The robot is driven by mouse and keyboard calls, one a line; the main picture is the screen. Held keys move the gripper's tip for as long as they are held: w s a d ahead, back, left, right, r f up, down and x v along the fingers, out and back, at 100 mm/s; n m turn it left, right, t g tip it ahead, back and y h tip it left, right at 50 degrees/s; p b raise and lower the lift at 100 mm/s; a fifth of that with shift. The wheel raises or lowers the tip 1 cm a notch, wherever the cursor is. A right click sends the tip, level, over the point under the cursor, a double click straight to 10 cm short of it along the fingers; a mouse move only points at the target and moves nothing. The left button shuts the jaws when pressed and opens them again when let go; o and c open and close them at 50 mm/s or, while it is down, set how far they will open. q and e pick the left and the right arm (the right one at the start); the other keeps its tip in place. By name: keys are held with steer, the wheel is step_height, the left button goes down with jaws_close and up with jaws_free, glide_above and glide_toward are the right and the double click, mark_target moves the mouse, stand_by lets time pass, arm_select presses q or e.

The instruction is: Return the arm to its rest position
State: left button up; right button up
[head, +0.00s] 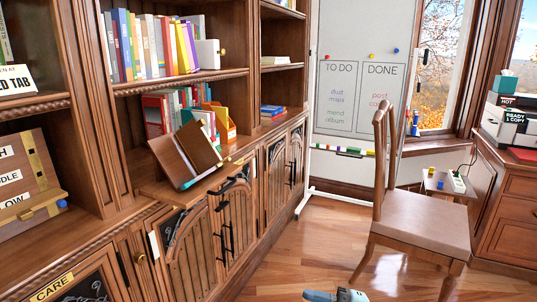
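Neither gripper's fingers show in the head view. A small pale blue and grey piece with a dark band (335,296) pokes in at the bottom edge, right of centre. It looks like part of my own arm, but which arm and which part I cannot tell. No held object is visible.
A wooden bookcase (120,195) with books and lower cabinets fills the left. A whiteboard (362,75) stands behind a wooden chair (415,220). A desk (508,215) is at right. The floor (320,250) between is clear.

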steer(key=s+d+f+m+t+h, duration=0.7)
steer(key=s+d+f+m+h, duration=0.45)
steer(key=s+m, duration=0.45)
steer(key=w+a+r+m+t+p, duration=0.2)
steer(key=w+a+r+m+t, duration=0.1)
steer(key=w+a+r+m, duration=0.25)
arm_select(q)
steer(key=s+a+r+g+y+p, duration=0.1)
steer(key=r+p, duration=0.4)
steer(key=p, duration=1.1)
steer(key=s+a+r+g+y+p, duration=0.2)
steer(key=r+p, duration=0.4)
steer(key=p, duration=0.9)
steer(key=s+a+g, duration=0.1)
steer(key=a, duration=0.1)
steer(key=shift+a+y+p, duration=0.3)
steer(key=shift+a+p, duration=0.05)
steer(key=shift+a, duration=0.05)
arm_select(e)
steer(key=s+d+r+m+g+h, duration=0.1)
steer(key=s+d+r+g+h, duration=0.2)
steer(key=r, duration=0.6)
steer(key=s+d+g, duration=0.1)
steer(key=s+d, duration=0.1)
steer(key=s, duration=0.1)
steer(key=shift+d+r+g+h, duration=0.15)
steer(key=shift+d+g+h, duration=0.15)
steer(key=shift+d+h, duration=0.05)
